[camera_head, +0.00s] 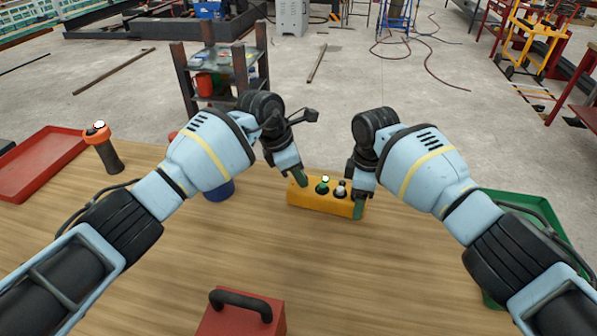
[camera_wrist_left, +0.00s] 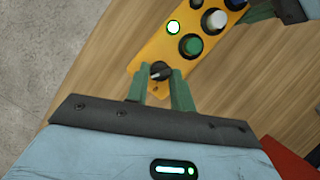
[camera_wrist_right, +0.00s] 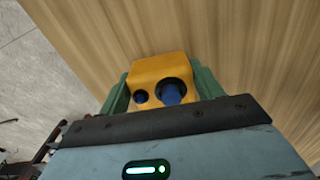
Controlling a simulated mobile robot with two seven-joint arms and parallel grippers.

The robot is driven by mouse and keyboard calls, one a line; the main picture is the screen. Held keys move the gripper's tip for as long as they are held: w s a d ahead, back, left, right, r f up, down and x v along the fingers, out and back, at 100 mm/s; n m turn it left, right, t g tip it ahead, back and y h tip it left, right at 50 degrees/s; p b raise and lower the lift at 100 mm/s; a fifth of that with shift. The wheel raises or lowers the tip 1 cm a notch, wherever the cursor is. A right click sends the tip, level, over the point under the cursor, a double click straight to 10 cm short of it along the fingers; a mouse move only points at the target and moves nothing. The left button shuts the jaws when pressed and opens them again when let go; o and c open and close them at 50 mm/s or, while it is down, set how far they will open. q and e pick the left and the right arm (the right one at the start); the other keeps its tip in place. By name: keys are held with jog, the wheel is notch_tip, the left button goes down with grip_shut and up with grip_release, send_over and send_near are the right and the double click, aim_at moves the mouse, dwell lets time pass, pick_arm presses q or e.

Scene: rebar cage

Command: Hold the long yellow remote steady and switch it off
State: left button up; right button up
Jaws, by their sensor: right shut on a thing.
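The long yellow remote (camera_head: 325,198) lies on the wooden table. In the left wrist view, its top (camera_wrist_left: 185,45) carries a lit green-white lamp (camera_wrist_left: 173,27), a green button (camera_wrist_left: 191,45), a white button (camera_wrist_left: 215,20) and a black knob (camera_wrist_left: 160,70). My left gripper (camera_head: 301,181) is at the remote's left end; its green fingertips (camera_wrist_left: 158,80) stand either side of the knob, and whether they press on it is unclear. My right gripper (camera_head: 358,200) is shut on the remote's right end; in the right wrist view, that yellow end (camera_wrist_right: 158,70) with blue fittings sits between its fingers.
A red tray (camera_head: 40,165) and an orange-topped black device (camera_head: 103,148) are at the left. A red box with a black handle (camera_head: 240,312) is at the front. A blue container (camera_head: 219,190) is partly hidden by my left arm. A green tray (camera_head: 520,205) is at the right.

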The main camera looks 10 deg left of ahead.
pick_arm(q)
jog(key=shift+c, duration=0.9)
jog(key=shift+n, duration=0.3)
jog(key=n, duration=0.2)
jog(key=n+t+y, duration=0.1)
jog(key=n, duration=0.1)
jog(key=shift+s+d+r+t, duration=0.1)
jog(key=shift+s+d+t, duration=0.1)
jog(key=shift+t, duration=0.1)
jog(key=n, duration=0.2)
jog(key=n+t+y, duration=0.1)
jog(key=n, duration=0.1)
jog(key=n+y, duration=0.1)
jog(key=n, duration=0.2)
jog(key=shift+s+d, duration=0.1)
jog(key=shift+d, duration=0.15)
jog(key=shift+y, duration=0.3)
jog(key=o, duration=0.9)
jog(key=shift+o, duration=0.2)
